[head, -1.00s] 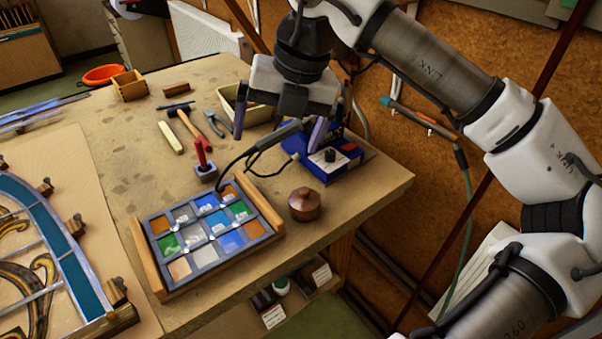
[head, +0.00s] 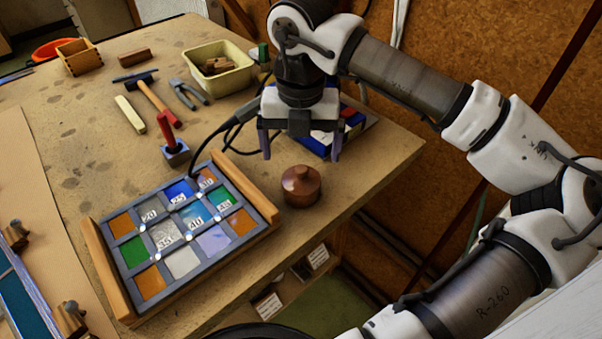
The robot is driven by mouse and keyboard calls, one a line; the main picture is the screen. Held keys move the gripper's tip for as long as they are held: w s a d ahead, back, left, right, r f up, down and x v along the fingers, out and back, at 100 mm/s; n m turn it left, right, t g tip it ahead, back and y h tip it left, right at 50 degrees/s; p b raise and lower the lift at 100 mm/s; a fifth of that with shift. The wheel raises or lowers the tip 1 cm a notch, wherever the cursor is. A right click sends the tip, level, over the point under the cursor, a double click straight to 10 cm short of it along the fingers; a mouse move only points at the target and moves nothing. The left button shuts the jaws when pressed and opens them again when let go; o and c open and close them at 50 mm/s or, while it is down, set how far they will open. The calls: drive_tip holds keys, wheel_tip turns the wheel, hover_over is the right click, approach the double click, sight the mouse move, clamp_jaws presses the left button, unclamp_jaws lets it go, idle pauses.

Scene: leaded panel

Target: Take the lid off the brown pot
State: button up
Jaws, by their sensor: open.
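The brown pot (head: 300,193) stands upright near the table's right edge, just right of the tray of coloured glass. Its lid (head: 300,176) is on, with a small round knob on top. My gripper (head: 301,156) is open and empty, pointing down with one finger to each side. In the head view its fingertips show just above and behind the lid, apart from it. I cannot tell the exact height gap between fingertips and knob.
The glass sample tray (head: 103,268) lies left of the pot. A blue box (head: 318,146) with a dark cable is behind my gripper. A red-handled tool (head: 168,133), hammer (head: 152,98), pliers (head: 187,93) and cream bin (head: 241,78) lie further back.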

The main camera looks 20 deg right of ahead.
sight(301, 168)
drive_tip(key=shift+w+d+f+p, duration=0.15)
drive_tip(key=shift+f+p, duration=0.45)
drive_tip(key=shift+f, duration=0.95)
drive_tip(key=shift+w+f+p, duration=0.1)
drive_tip(key=shift+f+p, duration=0.45)
drive_tip(key=shift+f, duration=1)
drive_tip(key=shift+c, duration=0.2)
drive_tip(key=c, duration=1)
drive_tip(key=shift+c, duration=0.2)
drive_tip(key=shift+r, duration=0.1)
wheel_tip(301, 168, up, 20)
drive_tip(key=b, duration=0.3)
